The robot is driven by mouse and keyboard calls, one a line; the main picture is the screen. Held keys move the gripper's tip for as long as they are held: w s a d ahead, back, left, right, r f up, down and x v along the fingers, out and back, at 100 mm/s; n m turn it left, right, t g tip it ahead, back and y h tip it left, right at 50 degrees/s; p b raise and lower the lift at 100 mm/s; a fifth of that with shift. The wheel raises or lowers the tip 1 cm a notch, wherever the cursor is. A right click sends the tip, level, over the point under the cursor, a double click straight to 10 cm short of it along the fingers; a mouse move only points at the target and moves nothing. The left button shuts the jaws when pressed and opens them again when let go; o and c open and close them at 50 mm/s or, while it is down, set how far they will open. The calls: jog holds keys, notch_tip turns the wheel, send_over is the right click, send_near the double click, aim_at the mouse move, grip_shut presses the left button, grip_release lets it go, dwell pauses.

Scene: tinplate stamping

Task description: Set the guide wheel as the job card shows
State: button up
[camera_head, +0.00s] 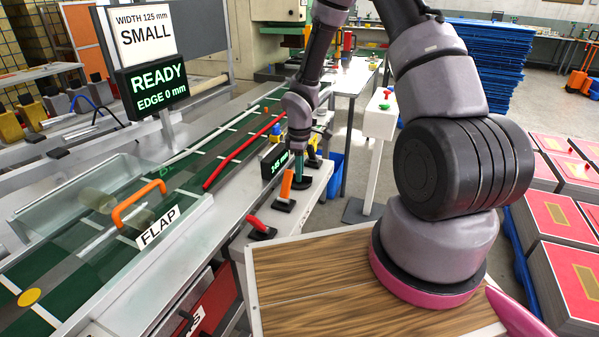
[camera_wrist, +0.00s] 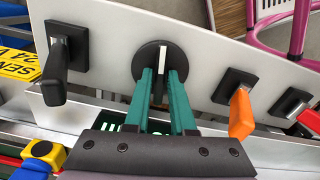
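The job card (camera_head: 138,32) reads "WIDTH 125 mm SMALL". A small green readout (camera_head: 274,162) beside my gripper seems to read 145 mm; it is small and partly hidden. The guide wheel (camera_wrist: 140,62) is a round black knob with a raised grip and a white line, on the pale panel in the wrist view. My gripper (camera_wrist: 162,75) has its teal fingers on either side of that raised grip, with no clear gap at the tips. In the head view my gripper (camera_head: 303,178) points down at the knob, which it mostly hides.
An orange-handled lever (camera_head: 286,186) and a red-handled lever (camera_head: 260,228) stand close by on the panel. A black lever (camera_wrist: 58,75) is left of the knob in the wrist view. A screen (camera_head: 158,85) reads "READY EDGE 0 mm". A clear flap with an orange handle (camera_head: 138,203) covers the green belt.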

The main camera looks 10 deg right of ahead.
jog(key=shift+o, duration=0.9)
notch_tip(320, 180, up, 11)
jog(key=shift+f, duration=0.1)
